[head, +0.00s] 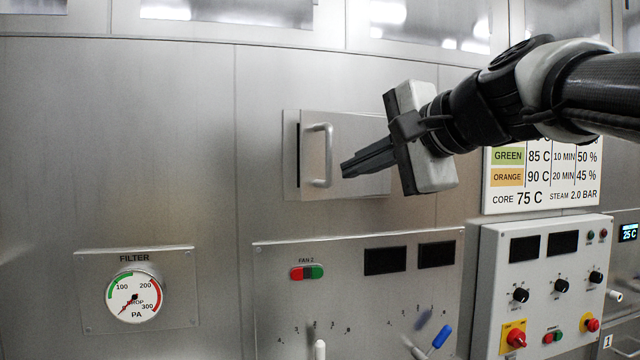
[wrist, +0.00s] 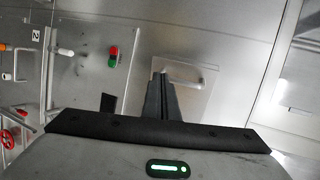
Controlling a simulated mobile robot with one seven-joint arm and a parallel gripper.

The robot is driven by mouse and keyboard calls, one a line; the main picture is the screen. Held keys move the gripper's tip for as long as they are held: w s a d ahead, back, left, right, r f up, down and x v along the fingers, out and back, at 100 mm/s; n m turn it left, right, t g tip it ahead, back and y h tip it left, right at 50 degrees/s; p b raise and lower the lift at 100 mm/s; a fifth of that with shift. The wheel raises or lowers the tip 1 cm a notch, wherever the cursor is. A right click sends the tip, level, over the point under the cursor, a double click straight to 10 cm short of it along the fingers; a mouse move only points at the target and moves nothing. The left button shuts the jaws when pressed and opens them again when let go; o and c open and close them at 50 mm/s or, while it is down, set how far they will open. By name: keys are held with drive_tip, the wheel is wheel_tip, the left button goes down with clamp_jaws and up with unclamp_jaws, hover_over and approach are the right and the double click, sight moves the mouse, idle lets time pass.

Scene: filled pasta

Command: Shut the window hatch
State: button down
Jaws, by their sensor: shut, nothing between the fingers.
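The window hatch (head: 352,140) is a square brushed-metal panel on the steel wall. It carries a vertical bar handle (head: 318,155) near its left side. A dark gap shows along its left edge, between panel and frame (head: 290,170); how far it stands open is hard to tell. My gripper (head: 345,170) is shut and empty, its fingertips just right of the handle in the head view and in front of the panel. In the wrist view the hatch (wrist: 198,103) and its handle (wrist: 183,84) lie just beyond the fingertips (wrist: 161,76). Contact cannot be told. My gripper hides the panel's right part.
Below the hatch is a panel with a red-green fan switch (head: 306,272) and levers (head: 440,337). A control box (head: 541,290) with knobs juts out at lower right, under a temperature sign (head: 540,180). A filter gauge (head: 135,297) is at lower left. The wall left of the hatch is bare.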

sight(309, 178)
drive_tip(key=x, duration=0.4)
drive_tip(key=p+x, duration=0.1)
drive_tip(key=x, duration=0.4)
drive_tip(key=r+x, duration=0.1)
drive_tip(key=x, duration=0.3)
drive_tip(key=shift+w+a+p, duration=0.25)
drive_tip(key=shift+p, duration=0.15)
drive_tip(key=shift+w+a, duration=0.25)
drive_tip(key=shift+w, duration=0.05)
drive_tip(key=w+a+p, duration=0.1)
drive_tip(key=w, duration=0.1)
drive_tip(key=w+a+p, duration=0.2)
drive_tip(key=w, duration=0.1)
drive_tip(key=shift+w+a+r, duration=0.1)
drive_tip(key=shift+w+a, duration=0.25)
drive_tip(key=shift+r, duration=0.1)
drive_tip(key=shift+s, duration=0.1)
